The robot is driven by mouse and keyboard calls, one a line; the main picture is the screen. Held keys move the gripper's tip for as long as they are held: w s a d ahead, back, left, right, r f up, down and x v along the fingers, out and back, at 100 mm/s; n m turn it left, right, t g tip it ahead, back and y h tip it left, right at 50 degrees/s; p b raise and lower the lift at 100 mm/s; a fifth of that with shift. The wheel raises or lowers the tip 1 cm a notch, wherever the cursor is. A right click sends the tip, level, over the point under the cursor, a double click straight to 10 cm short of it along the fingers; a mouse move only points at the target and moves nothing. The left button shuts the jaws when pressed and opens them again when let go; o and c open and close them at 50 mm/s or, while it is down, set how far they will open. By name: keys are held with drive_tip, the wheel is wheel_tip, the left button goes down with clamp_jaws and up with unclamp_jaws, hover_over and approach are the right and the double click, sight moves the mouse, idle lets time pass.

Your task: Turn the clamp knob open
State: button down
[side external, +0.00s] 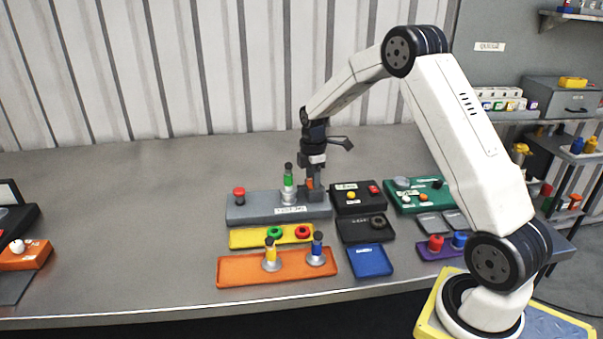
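A grey block (262,209) with a white label on its front stands on the bench. It carries a red button (239,196) at its left and a green-banded cylinder (288,182) on a pale base near its middle. My gripper (313,196) points down at the right end of this block. A small orange part (309,184) shows at the fingers; it may be the clamp knob, but the fingers partly hide it. I cannot tell whether the fingers touch it or how far apart they are.
A black box (345,207) and a green panel (410,208) stand to the right. A yellow strip (243,238) with rings and an orange tray (240,272) with two upright fittings lie in front.

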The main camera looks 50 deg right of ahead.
drive_tip(key=shift+m, duration=0.3)
drive_tip(key=m, duration=0.3)
drive_tip(key=shift+m, duration=0.4)
drive_tip(key=m, duration=0.4)
drive_tip(key=shift+m, duration=0.3)
drive_tip(key=m, duration=0.4)
drive_tip(key=shift+a+m, duration=0.1)
drive_tip(key=shift+m, duration=2.4)
drive_tip(key=shift+c, duration=1.5)
unclamp_jaws()
